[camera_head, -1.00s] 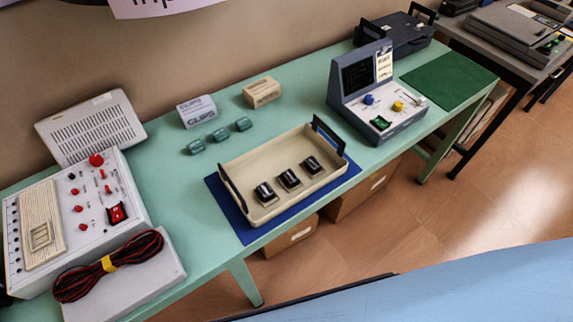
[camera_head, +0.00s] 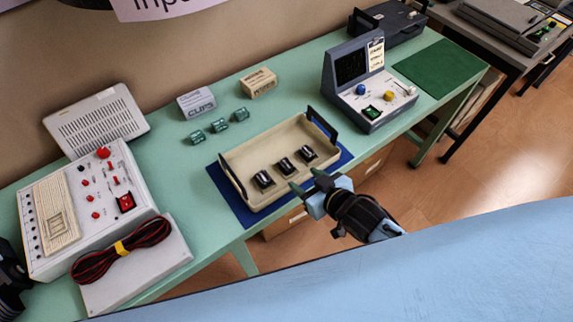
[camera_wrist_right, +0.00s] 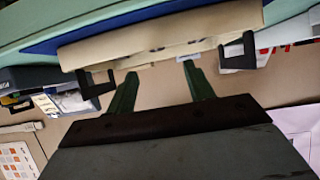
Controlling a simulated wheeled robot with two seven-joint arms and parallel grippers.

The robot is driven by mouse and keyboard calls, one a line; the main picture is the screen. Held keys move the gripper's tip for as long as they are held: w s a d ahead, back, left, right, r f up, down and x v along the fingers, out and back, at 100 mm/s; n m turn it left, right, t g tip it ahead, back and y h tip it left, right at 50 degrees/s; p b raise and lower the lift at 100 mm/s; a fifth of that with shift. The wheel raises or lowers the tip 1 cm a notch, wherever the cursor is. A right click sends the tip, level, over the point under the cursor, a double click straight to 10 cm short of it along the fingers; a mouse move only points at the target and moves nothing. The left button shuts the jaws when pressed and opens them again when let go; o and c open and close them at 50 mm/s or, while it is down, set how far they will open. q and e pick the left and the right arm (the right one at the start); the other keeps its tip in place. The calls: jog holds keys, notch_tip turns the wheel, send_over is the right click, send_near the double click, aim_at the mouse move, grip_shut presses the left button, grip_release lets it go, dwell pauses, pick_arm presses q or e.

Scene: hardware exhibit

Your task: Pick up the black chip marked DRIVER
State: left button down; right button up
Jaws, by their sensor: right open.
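Three black chips sit in a row in the beige tray (camera_head: 243,161): a left one (camera_head: 264,180), a middle one (camera_head: 285,166) and a right one (camera_head: 307,153). Their markings are too small to read, so I cannot tell which says DRIVER. My right gripper (camera_head: 305,180) is open and empty at the tray's front side, its fingertips close to the front wall. In the right wrist view its two green fingers (camera_wrist_right: 160,77) are spread towards the tray wall (camera_wrist_right: 150,42); no chip shows clearly there. My left gripper's fingers are not seen.
The tray has black upright end handles (camera_head: 322,124) and stands on a blue mat (camera_head: 226,192). Behind it are small green parts (camera_head: 219,125) and two boxes (camera_head: 197,103). A grey console (camera_head: 368,85) stands right, a white control panel (camera_head: 90,205) and cable coil (camera_head: 120,249) left.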

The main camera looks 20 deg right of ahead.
aim_at(286, 163)
jog(key=x, duration=0.4)
jog(key=shift+w, duration=0.2)
jog(key=shift+d+b+x, duration=0.15)
jog(key=shift+b+x, duration=0.15)
jog(key=shift+x, duration=1)
jog(key=shift+d+b+x, duration=0.15)
jog(key=shift+b+x, duration=0.1)
jog(key=shift+x, duration=1.1)
jog(key=shift+w, duration=0.1)
jog(key=c, duration=1)
jog(key=shift+c, duration=0.2)
